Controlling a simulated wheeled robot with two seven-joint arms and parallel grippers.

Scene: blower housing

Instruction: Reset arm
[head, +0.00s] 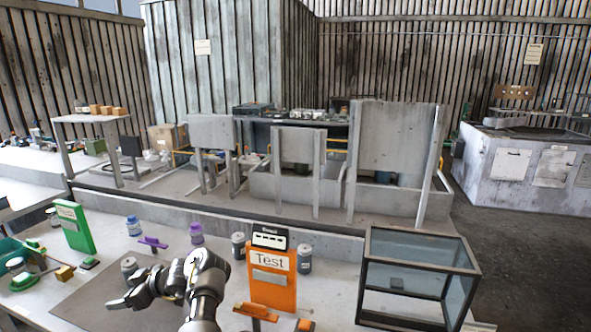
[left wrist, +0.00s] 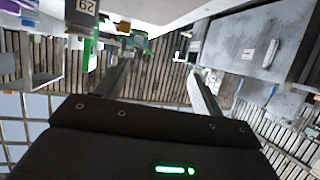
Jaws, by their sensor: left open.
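My left arm comes up from the bottom of the head view, and its gripper (head: 122,298) points left above the grey mat (head: 82,299) on the table. In the left wrist view the two fingers of the left gripper (left wrist: 160,80) stand apart with nothing between them. The wrist camera looks past them at walls and benches that appear tilted. My right gripper is not in view.
An orange "Test" stand (head: 272,291) is just right of my left arm. A glass-sided box (head: 418,246) stands farther right. A green stand (head: 76,229), a grey jar (head: 129,266), a blue-capped bottle (head: 133,225) and a purple bottle (head: 196,233) are nearby.

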